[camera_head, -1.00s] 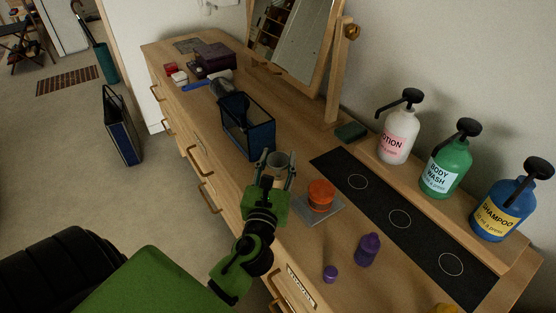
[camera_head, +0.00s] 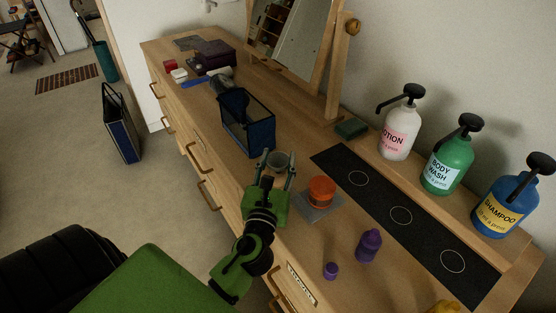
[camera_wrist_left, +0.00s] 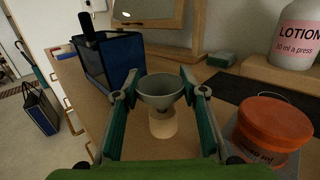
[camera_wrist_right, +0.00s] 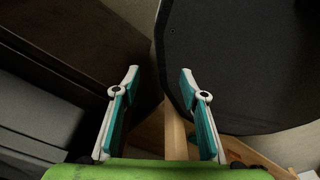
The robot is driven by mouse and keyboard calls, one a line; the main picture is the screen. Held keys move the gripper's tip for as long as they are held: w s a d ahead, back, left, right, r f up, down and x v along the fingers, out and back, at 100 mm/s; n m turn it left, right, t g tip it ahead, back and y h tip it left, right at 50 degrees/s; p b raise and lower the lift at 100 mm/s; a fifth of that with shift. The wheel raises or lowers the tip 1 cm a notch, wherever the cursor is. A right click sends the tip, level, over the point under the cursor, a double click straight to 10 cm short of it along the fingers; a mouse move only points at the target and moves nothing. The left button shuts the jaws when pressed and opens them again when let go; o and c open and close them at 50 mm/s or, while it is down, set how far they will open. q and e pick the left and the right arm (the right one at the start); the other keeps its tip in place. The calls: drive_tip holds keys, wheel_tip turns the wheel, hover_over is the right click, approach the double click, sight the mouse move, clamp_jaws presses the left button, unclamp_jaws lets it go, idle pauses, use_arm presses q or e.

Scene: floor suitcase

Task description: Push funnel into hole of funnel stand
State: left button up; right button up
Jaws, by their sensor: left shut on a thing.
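The grey funnel (camera_wrist_left: 160,91) is upright, wide mouth up, between the fingers of my left gripper (camera_wrist_left: 161,95), which is shut on it. Directly below the funnel in the left wrist view is a short pale cylinder (camera_wrist_left: 163,125), which looks like the funnel stand. The hole and the funnel's lower tip are hidden, so I cannot tell how deep it sits. My right gripper (camera_wrist_right: 162,90) is open and empty, away from the dresser top.
An orange-lidded jar (camera_head: 322,190) on a grey plate stands close right of my left gripper. A blue mesh bin (camera_head: 262,137) is behind it. Purple bottles (camera_head: 369,246) are in front, pump bottles (camera_head: 401,130) at the wall. A dark strip (camera_head: 400,215) has bare circles.

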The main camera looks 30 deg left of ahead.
use_arm(q)
drive_tip(key=o, duration=0.8)
drive_tip(key=shift+s, duration=0.1)
drive_tip(key=v, duration=1.2)
drive_tip(key=shift+f, duration=0.1)
